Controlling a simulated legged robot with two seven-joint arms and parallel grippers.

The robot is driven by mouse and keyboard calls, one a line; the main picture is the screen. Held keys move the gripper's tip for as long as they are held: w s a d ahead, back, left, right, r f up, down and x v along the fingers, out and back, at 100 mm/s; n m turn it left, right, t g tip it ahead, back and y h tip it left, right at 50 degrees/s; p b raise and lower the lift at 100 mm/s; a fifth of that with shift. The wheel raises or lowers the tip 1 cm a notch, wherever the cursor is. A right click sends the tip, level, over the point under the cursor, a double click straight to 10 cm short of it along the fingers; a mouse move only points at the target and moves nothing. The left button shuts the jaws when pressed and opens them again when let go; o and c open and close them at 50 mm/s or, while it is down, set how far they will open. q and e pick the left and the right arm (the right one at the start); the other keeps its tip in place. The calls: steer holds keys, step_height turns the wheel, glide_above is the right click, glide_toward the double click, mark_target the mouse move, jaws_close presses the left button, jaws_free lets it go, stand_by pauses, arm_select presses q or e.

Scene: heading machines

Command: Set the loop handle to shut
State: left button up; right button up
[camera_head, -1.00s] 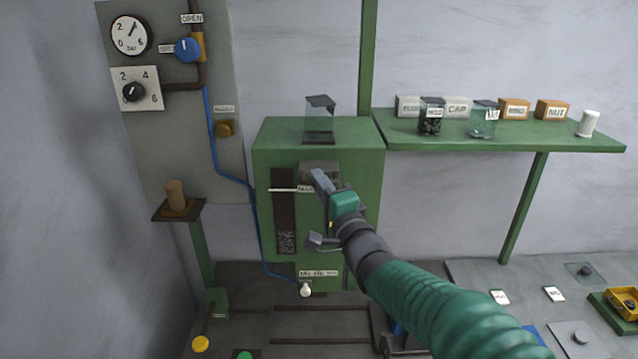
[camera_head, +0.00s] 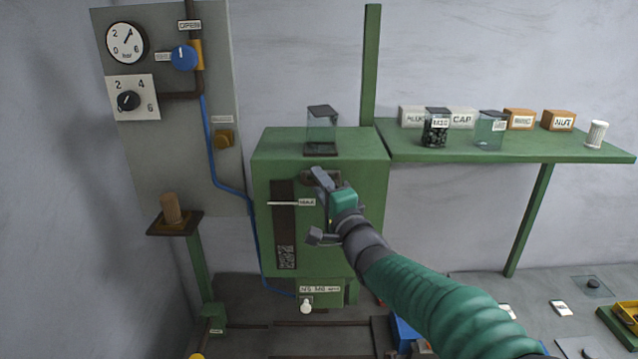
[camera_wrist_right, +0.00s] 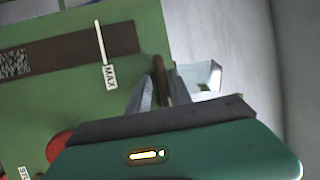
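A green machine box (camera_head: 340,240) stands against the wall, with a dark loop-like handle (camera_wrist_right: 159,80) at the upper part of its front. My right gripper (camera_head: 321,180) is at this handle. In the wrist view its two fingers (camera_wrist_right: 172,85) stand apart on either side of the brown handle piece. I cannot tell whether they touch it. My gripper covers part of the handle in the head view. Any open or shut marking beside it is not readable. My left gripper is not in view.
A clear container (camera_head: 321,132) stands on the box. A blue knob (camera_head: 184,57) under an OPEN label and a gauge (camera_head: 126,43) are on the left panel. A green shelf (camera_head: 560,147) with jars and labelled blocks is at right. A red round part (camera_wrist_right: 58,145) shows near my gripper.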

steer(key=shift+o, duration=0.4)
steer(key=shift+w, duration=0.3)
steer(key=shift+s+d+b, duration=0.25)
steer(key=shift+s+b, duration=0.05)
steer(key=shift+s, duration=0.15)
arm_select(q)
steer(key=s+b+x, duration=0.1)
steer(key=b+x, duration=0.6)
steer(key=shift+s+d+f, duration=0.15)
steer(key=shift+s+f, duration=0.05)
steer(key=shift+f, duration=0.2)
arm_select(e)
steer(key=v, duration=1.6)
steer(key=shift+f, duration=0.2)
steer(key=shift+w, duration=0.15)
